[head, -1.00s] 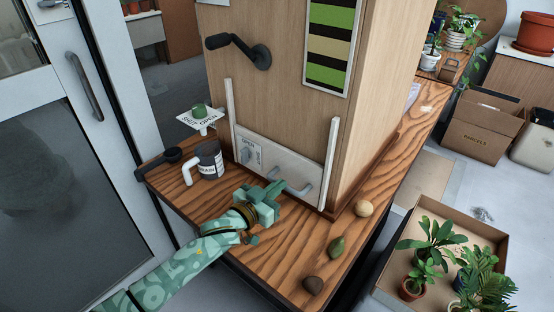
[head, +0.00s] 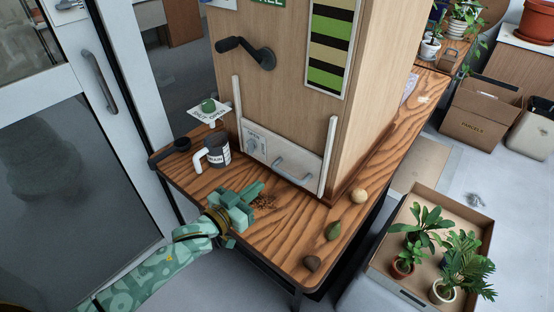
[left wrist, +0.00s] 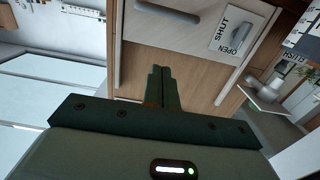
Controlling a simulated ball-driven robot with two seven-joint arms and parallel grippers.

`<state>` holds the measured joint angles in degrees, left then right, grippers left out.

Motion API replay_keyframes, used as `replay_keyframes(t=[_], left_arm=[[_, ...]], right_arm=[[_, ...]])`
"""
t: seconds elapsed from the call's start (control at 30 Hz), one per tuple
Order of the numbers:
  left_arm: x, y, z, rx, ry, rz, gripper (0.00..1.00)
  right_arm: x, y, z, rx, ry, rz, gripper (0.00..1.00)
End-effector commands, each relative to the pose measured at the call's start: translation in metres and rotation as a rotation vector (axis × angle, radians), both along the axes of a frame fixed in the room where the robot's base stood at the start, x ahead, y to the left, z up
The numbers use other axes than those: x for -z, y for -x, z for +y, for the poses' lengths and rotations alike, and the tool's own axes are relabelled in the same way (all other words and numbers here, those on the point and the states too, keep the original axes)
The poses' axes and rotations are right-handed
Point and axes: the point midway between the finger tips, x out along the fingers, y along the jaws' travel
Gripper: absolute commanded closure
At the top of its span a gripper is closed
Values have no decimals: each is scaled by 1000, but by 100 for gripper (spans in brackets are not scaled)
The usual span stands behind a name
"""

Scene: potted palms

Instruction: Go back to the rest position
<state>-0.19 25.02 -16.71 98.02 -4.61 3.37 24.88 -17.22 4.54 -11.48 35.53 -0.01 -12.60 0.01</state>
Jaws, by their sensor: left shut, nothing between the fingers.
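My left gripper (head: 252,192) is shut and empty. It is over the front part of the wooden table (head: 290,232), in front of the wooden cabinet (head: 285,85). In the left wrist view its closed fingers (left wrist: 160,86) point toward the cabinet's low panel, which has a handle (left wrist: 168,12) and a plate marked SHUT and OPEN (left wrist: 236,32). In the head view the panel's handle (head: 293,168) is apart from the gripper. My right gripper is not in view.
Three round items, a pale one (head: 359,196), a green one (head: 333,231) and a brown one (head: 312,263), lie along the table's right side. A glass door (head: 60,190) is at left.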

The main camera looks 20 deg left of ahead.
Motion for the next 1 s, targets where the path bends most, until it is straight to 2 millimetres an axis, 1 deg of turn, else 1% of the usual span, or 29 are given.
replay_keyframes(t=[0.17,0.27,0.37,0.4,0.5,0.6,0.83,1.0], left_arm=[[2,5,-1,-7,-13,9,100],[11,18,-5,-40,-90,63,100],[26,47,-5,-102,-249,175,100],[31,61,-3,-127,-325,229,100],[39,97,8,-175,-498,363,100],[42,128,21,-204,-632,474,100],[38,190,49,-231,-859,690,100],[27,234,70,-233,-1001,840,100]], right_arm=[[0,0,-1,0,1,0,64],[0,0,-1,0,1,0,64],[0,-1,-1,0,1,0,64],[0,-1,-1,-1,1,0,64],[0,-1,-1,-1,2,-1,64],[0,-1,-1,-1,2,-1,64],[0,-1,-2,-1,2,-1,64],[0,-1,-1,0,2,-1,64]])
